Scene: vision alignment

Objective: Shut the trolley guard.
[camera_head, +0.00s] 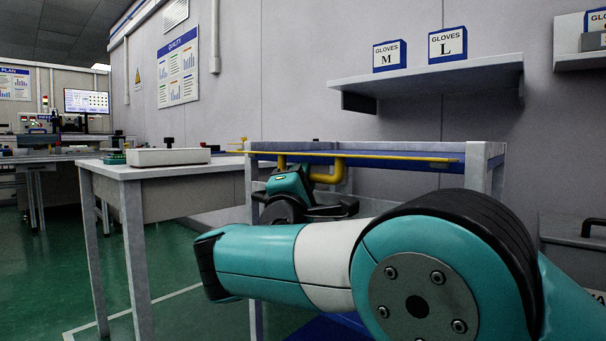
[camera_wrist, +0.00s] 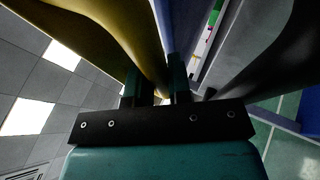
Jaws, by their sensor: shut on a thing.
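The trolley (camera_head: 475,172) is a grey frame with a blue top edge, standing in the middle of the head view. Its guard is a long yellow bar (camera_head: 390,158) lying nearly level along the front of the trolley top, with a bent yellow handle (camera_head: 331,176) below it. My gripper (camera_wrist: 157,86) is shut on the yellow handle, which runs between the two dark teal fingers in the wrist view (camera_wrist: 125,30). In the head view my wrist sits just under the handle and hides the fingertips. I cannot tell whether the bar's ends touch the frame.
A grey table (camera_head: 150,172) with a white box (camera_head: 168,156) stands left of the trolley. A wall shelf (camera_head: 430,78) with two glove boxes hangs above it. A grey case (camera_head: 572,250) is at the right. Green floor (camera_head: 190,270) is open at the left.

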